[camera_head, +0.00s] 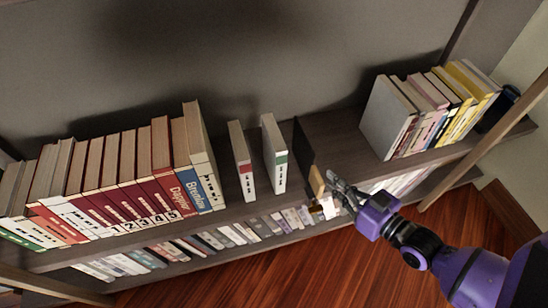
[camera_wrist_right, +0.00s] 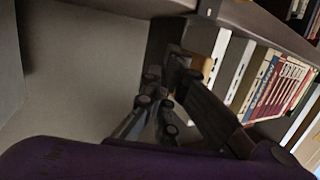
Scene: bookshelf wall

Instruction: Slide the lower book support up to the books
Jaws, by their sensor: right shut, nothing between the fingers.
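The book support is a dark upright panel (camera_head: 303,147) with a tan block (camera_head: 316,182) at its front end, on the shelf in the head view. It stands just right of two thin white books (camera_head: 274,154), with a small gap. In the wrist view the dark panel (camera_wrist_right: 158,45) and tan front (camera_wrist_right: 206,67) show beyond the fingers. My right gripper (camera_head: 335,186) is shut and empty, at the right of the support's front end; in the wrist view its fingertips (camera_wrist_right: 165,75) overlap the panel. I cannot tell whether they touch. My left gripper is out of view.
A long row of red and blue books (camera_head: 125,185) stands at left, with a gap before the white books. Another group of books (camera_head: 430,108) stands at right. Bare shelf (camera_head: 340,140) lies between the support and that group. A lower shelf holds more books (camera_head: 210,240).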

